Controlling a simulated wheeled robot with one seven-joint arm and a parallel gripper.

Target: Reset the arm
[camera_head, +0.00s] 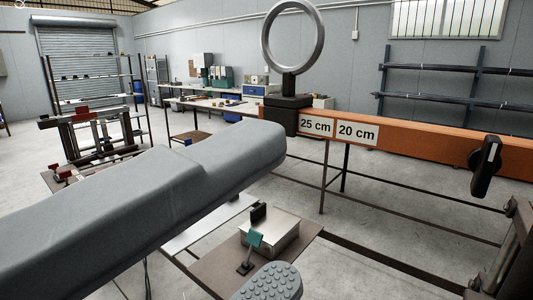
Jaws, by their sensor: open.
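A long grey form (140,205), which looks like part of my own arm, crosses the lower left and middle and hides what is behind it. My gripper does not show in this view. The orange beam (430,142) runs to the right behind it. A grey ring on a black block (289,100) stands upright at the beam's left end. A black handle (486,165) sits at the beam's right front.
A metal box (270,235) and a small teal part (254,240) are on a low brown plate (305,262). A grey dotted pad (270,283) is at the bottom edge. A rack with long bars (440,98) stands at the back right.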

